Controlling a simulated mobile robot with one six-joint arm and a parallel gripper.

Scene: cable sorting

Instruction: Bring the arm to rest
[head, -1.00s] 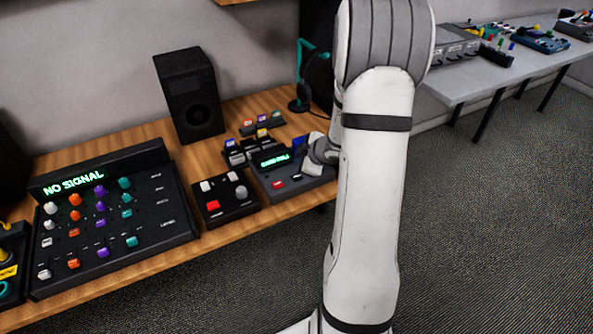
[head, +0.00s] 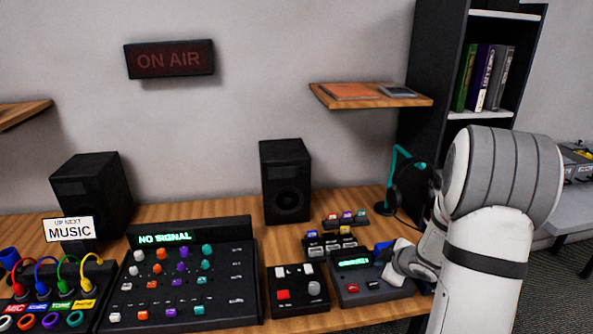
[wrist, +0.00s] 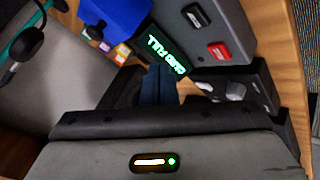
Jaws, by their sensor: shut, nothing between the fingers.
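My arm stands at the right of the head view, bent over the right end of the wooden desk. My gripper is mostly hidden there behind the arm's own links. In the wrist view my gripper (wrist: 160,85) shows dark blue fingers close together, shut with nothing between them. They are over a grey device with a lit green display (wrist: 170,50), a black button and a red button (wrist: 218,50). The same grey device (head: 375,290) shows in the head view, just left of my wrist. I cannot tell whether the fingers touch it.
A mixer panel (head: 215,295) reading NO SIGNAL and a small black button box (head: 283,309) stand left of the device. A teal headphone stand (head: 395,165), a speaker (head: 286,185) and a bookshelf (head: 425,95) are behind. Colored cables (head: 65,265) are at far left.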

